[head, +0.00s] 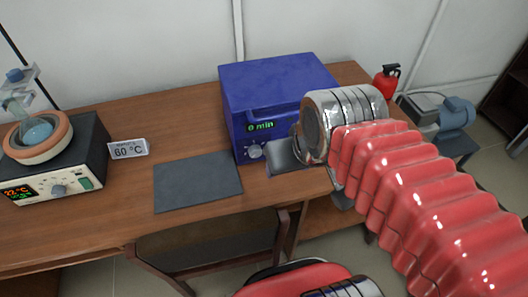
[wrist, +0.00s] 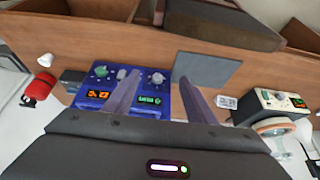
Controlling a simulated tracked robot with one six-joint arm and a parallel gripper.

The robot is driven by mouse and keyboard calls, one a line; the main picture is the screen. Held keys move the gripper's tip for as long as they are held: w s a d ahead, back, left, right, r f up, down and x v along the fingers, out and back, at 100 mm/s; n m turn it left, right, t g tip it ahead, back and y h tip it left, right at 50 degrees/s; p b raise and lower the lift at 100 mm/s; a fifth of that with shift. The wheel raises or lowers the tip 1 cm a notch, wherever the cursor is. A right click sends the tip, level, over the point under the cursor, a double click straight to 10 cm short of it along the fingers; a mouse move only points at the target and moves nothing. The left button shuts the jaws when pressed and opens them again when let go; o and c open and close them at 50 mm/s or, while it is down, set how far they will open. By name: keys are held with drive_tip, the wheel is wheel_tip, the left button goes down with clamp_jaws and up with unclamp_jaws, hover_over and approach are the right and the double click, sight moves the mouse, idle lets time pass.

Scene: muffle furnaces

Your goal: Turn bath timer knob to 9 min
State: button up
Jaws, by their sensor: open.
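The blue bath (head: 275,80) stands on the wooden desk, its green display (head: 261,126) reading "0 min". The timer knob (head: 255,151) sits below that display, close to the left of my dark gripper in the head view. In the wrist view the scene is turned over; the timer knob (wrist: 157,78) shows beside the green display (wrist: 149,101). My gripper (wrist: 158,76) is open, one finger on either side of the knob's line of sight; I cannot tell whether they touch it. A second knob (wrist: 102,71) and an orange display (wrist: 98,95) lie outside the fingers.
A grey mat (head: 198,180) lies left of the bath. A "60 °C" card (head: 128,149) and a heater with a flask (head: 60,165) stand further left. A red extinguisher-like bottle (head: 386,82) is behind right. My red arm covers the bath's right front.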

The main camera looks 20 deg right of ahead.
drive_tip(key=shift+w+a+f, duration=0.15)
drive_tip(key=shift+a+f, duration=0.05)
drive_tip(key=shift+f, duration=0.1)
drive_tip(key=m+t+y, duration=0.1)
drive_tip(key=m+y, duration=0.3)
drive_tip(key=y, duration=1.1)
approach(255, 152)
drive_tip(key=w+f+v, duration=0.1)
drive_tip(key=v, duration=0.5)
drive_tip(key=shift+s+d+r, duration=0.15)
drive_tip(key=shift+s+d, duration=0.1)
drive_tip(key=shift+a, duration=0.1)
drive_tip(key=x, duration=1.3)
drive_tip(key=shift+w+a+f, duration=0.2)
drive_tip(key=shift+f, duration=0.15)
drive_tip(key=shift+c, duration=0.2)
